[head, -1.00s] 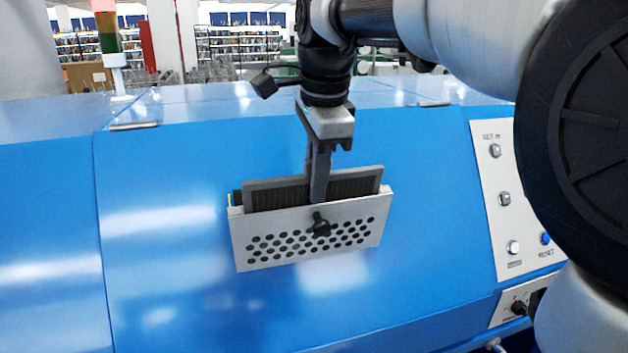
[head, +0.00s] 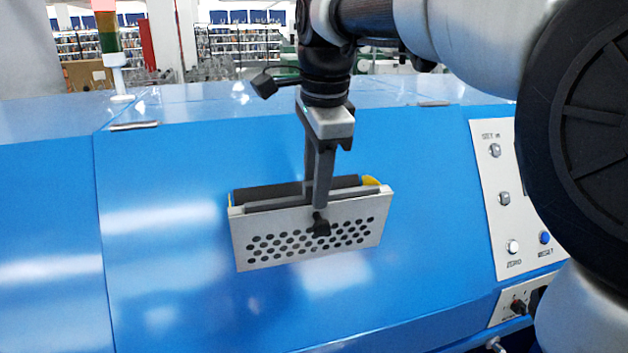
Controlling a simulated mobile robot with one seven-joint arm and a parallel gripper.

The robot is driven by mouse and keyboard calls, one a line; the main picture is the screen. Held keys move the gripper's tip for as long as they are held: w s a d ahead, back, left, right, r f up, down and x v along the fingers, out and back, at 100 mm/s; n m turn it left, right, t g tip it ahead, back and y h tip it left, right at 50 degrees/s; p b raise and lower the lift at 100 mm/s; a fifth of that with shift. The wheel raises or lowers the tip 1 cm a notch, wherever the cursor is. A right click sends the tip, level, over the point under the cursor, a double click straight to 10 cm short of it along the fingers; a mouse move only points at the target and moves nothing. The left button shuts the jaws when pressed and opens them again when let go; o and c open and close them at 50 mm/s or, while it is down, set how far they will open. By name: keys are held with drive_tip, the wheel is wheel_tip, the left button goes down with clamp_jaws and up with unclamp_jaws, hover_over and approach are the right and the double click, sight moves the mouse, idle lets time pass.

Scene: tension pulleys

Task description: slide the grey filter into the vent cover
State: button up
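The vent cover (head: 262,258) is a light grey plate with rows of round holes and a black knob (head: 320,226), mounted on the sloping blue machine panel. The grey filter (head: 274,204) sits down in the slot behind the cover's top edge, with only its upper frame showing above it. Its lower part is hidden by the cover. My gripper (head: 318,196) reaches down from above with its fingers at the middle of the filter's top frame, and it appears shut on the filter. The fingertips' contact is partly hidden.
The blue machine panel (head: 170,290) is clear around the cover. A control panel (head: 505,195) with buttons and knobs stands at the right. A signal light (head: 108,40) stands at the back left. Metal hinges (head: 134,126) run along the panel's top edge.

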drive_tip(key=p+v, duration=0.1)
drive_tip(key=v, duration=1.6)
drive_tip(key=shift+r, duration=0.2)
drive_tip(key=shift+s+d, duration=0.1)
drive_tip(key=s+d+f+n+t, duration=0.1)
drive_tip(key=s+d+f+n, duration=0.3)
drive_tip(key=f, duration=0.5)
drive_tip(key=s+d+f+n+t, duration=0.1)
drive_tip(key=s+d+f+n, duration=0.3)
drive_tip(key=f, duration=0.5)
drive_tip(key=s+d+f+n+t, duration=0.1)
drive_tip(key=s+d+f+n, duration=0.3)
drive_tip(key=s+f+n, duration=0.2)
wheel_tip(320, 180, down, 3)
drive_tip(key=shift+s+r+n+h, duration=0.1)
drive_tip(key=shift+s+n+h, duration=0.25)
drive_tip(key=shift+s, duration=0.3)
